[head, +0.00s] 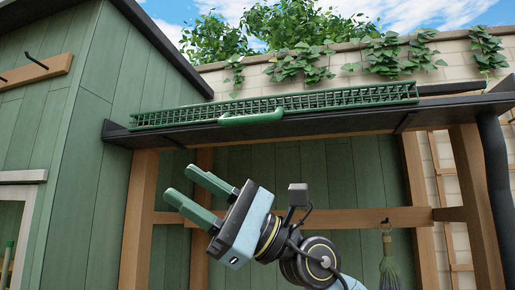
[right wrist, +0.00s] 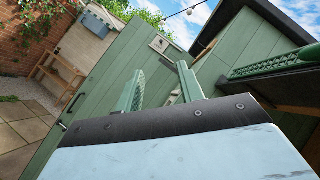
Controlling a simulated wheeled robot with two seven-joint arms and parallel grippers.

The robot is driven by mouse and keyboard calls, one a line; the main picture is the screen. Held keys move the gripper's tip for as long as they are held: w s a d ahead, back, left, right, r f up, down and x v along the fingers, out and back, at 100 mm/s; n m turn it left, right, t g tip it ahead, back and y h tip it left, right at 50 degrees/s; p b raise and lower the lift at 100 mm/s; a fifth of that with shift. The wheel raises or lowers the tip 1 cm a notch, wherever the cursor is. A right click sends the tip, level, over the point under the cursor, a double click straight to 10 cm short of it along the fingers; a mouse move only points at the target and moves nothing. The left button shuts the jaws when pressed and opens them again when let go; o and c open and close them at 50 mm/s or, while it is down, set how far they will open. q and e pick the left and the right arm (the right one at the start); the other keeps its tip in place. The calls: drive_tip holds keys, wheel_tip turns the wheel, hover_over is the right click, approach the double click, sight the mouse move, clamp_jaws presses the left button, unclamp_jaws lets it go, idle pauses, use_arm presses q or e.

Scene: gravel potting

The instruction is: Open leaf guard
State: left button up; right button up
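The leaf guard (head: 340,99) is a green mesh strip lying along the dark gutter (head: 330,123) under the sky in the head view. A green handle (head: 252,117) sticks out from its front edge. The guard also shows at the right edge of the right wrist view (right wrist: 275,65). My right gripper (head: 189,186) has two green fingers held apart with nothing between them. It is below and to the left of the handle, apart from it. Its fingers also show in the right wrist view (right wrist: 160,88). My left gripper is not in view.
A green shed wall (head: 95,140) stands at the left, with a hook rail (head: 38,72) on it. Wooden posts (head: 140,215) and a crossbar (head: 350,217) stand beneath the gutter. A small brush (head: 389,270) hangs at the right, near a dark downpipe (head: 496,180).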

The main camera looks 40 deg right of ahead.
drive_tip(key=s+d+r+n+t+h, duration=0.3)
drive_tip(key=d+r+n+t+h, duration=0.2)
drive_tip(key=d+r+h, duration=0.25)
drive_tip(key=m+t+h, duration=0.1)
drive_tip(key=t+h, duration=0.4)
drive_tip(key=h, duration=0.3)
approach(269, 119)
drive_tip(key=shift+y, duration=0.25)
drive_tip(key=p+x, duration=0.3)
drive_tip(key=x, duration=0.9)
drive_tip(key=shift+w, duration=0.4)
clamp_jaws()
